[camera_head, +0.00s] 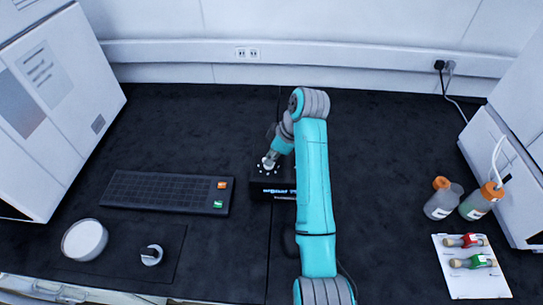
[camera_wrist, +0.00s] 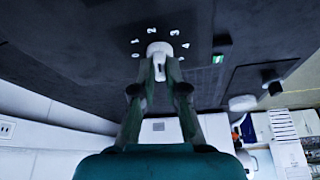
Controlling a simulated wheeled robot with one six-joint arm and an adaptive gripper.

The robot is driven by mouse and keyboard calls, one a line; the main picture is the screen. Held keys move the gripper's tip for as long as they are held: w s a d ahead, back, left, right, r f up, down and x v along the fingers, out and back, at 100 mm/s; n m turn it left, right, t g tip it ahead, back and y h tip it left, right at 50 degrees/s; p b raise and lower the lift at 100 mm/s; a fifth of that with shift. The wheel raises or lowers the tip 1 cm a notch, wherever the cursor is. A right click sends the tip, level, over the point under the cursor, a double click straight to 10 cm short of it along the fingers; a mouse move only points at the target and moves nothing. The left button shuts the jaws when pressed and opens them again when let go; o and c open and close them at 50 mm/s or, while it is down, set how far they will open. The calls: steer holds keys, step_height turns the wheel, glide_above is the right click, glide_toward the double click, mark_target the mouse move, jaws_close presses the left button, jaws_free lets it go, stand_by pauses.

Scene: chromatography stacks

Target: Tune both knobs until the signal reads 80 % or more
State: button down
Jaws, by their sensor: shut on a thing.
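A black box (camera_head: 262,189) with bluish-white lettering on its front stands mid-bench in the head view, partly covered by my arm. A white knob (camera_head: 268,163) sits on its top. My gripper (camera_wrist: 160,70) is shut on this knob, one finger on each side; in the head view my gripper (camera_head: 271,156) is small above the box. I see no second knob and no signal reading; my arm hides the box's right part.
A dark keyboard-like panel (camera_head: 160,191) with orange and green labels lies left of the box. A white round dish (camera_head: 85,240) and a small knob-like item (camera_head: 151,255) lie front left. Bottles (camera_head: 443,200) and a white sheet with vials (camera_head: 478,285) are at right.

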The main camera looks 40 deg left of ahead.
steer(key=m+t, duration=0.1)
steer(key=m, duration=0.2)
steer(key=m+t, duration=0.1)
steer(key=m, duration=0.2)
steer(key=shift+s, duration=0.2)
steer(key=shift+m, duration=0.3)
steer(key=c, duration=1.2)
jaws_free()
steer(key=v, duration=0.7)
steer(key=shift+s+r, duration=0.15)
steer(key=shift+r, duration=0.1)
steer(key=shift+d, duration=0.15)
